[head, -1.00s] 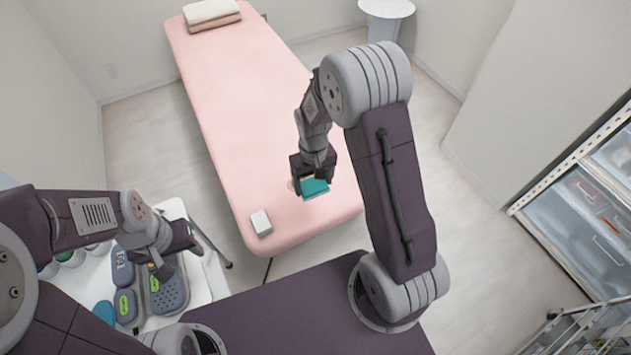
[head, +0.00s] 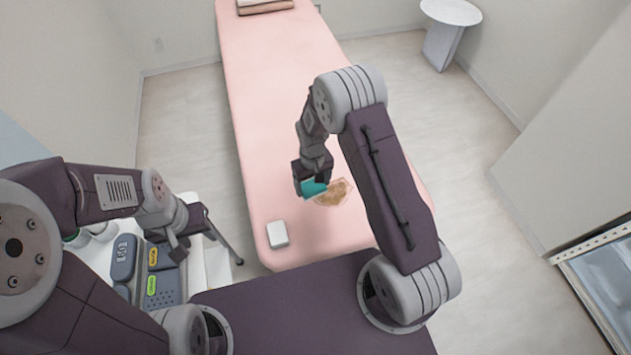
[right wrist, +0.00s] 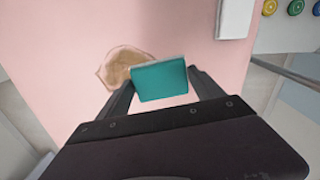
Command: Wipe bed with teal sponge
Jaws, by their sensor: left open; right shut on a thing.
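The pink bed (head: 282,120) runs from the back to the middle of the head view. A brown stain (head: 335,193) lies on its near part and also shows in the right wrist view (right wrist: 117,67). My right gripper (head: 312,186) is shut on the teal sponge (head: 314,189), over the bed just left of the stain. In the right wrist view the sponge (right wrist: 160,80) sits between the fingers, beside the stain. I cannot tell whether it touches the bed. My left gripper (head: 184,250) is open over the white side table at lower left, with nothing seen in it.
A white box (head: 277,234) stands on the bed's near left corner. The white table (head: 212,262) at lower left holds grey and yellow items and white cups. Folded towels (head: 264,5) lie at the bed's far end. A round white table (head: 450,12) stands at the back right.

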